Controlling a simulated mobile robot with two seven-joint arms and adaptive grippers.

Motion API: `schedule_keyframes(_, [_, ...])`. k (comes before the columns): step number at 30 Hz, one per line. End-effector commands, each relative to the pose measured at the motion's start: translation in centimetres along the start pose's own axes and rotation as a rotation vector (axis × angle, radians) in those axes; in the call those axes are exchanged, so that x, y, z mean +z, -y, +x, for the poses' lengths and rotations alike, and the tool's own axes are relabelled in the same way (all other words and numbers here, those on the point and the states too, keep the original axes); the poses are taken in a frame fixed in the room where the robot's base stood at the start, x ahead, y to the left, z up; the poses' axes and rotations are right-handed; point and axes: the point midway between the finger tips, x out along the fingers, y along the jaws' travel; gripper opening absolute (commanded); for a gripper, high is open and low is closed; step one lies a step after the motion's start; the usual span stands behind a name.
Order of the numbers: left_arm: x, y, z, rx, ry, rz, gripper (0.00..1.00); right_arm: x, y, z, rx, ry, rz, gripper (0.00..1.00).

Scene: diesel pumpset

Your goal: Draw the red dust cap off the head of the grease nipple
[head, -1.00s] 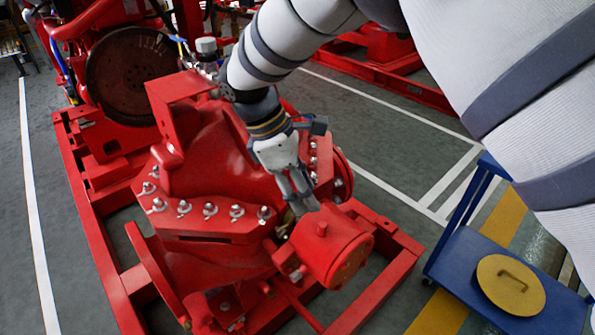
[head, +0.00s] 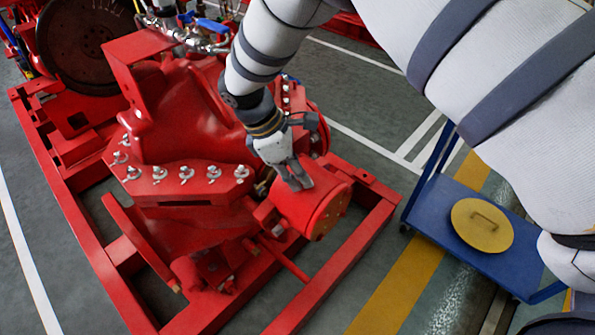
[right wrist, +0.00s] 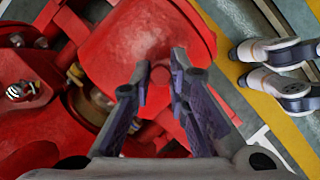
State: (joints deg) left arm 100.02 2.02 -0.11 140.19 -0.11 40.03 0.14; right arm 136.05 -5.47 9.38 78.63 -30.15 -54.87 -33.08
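The red dust cap (right wrist: 160,76) shows in the right wrist view as a small round red knob on the red bearing housing (right wrist: 150,30) of the pump. My right gripper (right wrist: 161,72) has one finger on each side of the cap. The fingers stand apart, and I cannot tell whether they touch it. In the head view, my right gripper (head: 298,180) points down at the top of the red housing (head: 318,212), and its fingers hide the cap. The grease nipple under the cap is hidden. My left gripper is not in view.
The red pump casing (head: 190,120) has wing-nut studs (head: 187,174) along its edge, left of the gripper. A red base frame (head: 345,262) surrounds it. A blue trolley (head: 430,211) carrying a yellow lid (head: 482,225) stands at the right. Grey floor lies between.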

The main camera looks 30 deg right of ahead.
Motion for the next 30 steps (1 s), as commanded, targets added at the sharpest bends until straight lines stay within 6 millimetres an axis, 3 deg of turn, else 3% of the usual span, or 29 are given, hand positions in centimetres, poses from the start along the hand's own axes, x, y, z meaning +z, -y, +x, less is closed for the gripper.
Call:
schedule_keyframes(2, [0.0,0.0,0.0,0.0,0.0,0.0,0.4,0.0,0.0,0.0,0.001,0.0,0.0,0.0])
schedule_keyframes(3, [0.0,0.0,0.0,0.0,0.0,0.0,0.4,0.0,0.0,0.0,0.001,0.0,0.0,0.13])
schedule_keyframes(5, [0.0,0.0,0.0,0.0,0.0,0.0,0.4,0.0,0.0,0.0,0.001,0.0,0.0,0.0])
schedule_keyframes(30, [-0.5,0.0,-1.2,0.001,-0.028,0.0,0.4,0.8,-0.1,-2.0,0.003,-0.001,0.001,0.0])
